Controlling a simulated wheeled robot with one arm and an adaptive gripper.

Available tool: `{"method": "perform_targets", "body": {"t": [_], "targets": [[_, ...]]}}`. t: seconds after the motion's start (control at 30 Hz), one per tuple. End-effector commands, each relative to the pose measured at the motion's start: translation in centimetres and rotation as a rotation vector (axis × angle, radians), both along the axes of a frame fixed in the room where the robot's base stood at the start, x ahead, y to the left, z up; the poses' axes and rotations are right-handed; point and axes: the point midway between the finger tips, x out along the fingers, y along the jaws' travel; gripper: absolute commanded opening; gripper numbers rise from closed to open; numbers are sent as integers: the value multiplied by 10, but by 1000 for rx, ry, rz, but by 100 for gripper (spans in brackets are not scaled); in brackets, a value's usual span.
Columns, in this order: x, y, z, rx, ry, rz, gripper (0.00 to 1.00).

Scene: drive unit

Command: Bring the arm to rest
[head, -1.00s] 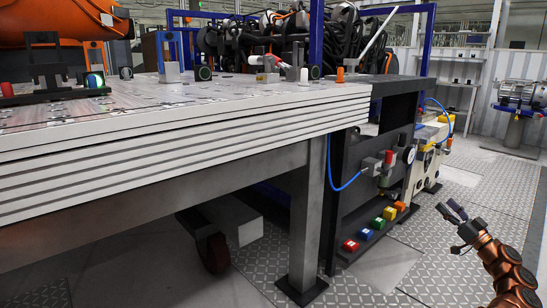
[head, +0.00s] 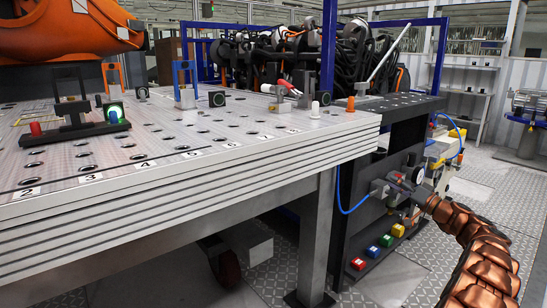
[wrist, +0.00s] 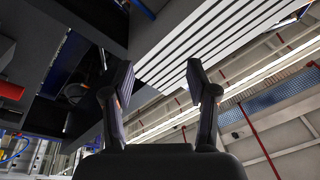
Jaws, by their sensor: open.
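My copper-coloured arm comes in from the lower right of the head view. My gripper (head: 410,184) is at its end, in front of the dark side panel of the bench and close to the valve fittings there. In the wrist view my gripper (wrist: 164,88) shows two dark fingers spread apart with nothing between them. Whether it touches the fittings cannot be told from the head view.
The worktable (head: 200,211) with its holed top fills the left. Coloured blocks (head: 386,240) sit on a low shelf of the dark stand (head: 345,215). A blue hose (head: 352,207) hangs by it. Patterned floor (head: 400,270) is open at lower right.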

Motion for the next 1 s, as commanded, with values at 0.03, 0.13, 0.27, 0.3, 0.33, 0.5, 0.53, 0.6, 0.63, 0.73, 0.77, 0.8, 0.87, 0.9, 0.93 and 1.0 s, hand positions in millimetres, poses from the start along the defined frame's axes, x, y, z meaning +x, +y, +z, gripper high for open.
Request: {"method": "perform_targets", "body": {"t": [0.03,0.13,0.27,0.3,0.33,0.5,0.53,0.6,0.63,0.73,0.77,0.8,0.87,0.9,0.93,1.0], "targets": [[-2,19,21,12,27,36,58],[-8,58,42,24,92,108,58],[-22,108,69,31,179,200,58],[-27,124,77,29,205,227,58],[-32,136,83,28,228,249,58],[-65,198,111,0,349,358,58],[-72,208,116,-7,371,376,58],[-90,232,127,-30,420,417,58],[-98,242,130,-40,443,433,58],[-126,271,144,-79,515,482,58],[-135,279,146,-92,538,496,58],[-148,290,150,-110,569,514,58],[-167,305,156,-142,612,537,58],[-181,314,159,-163,642,552,58],[-191,320,161,-179,664,563,58],[-215,333,166,-221,715,582,58]]}}
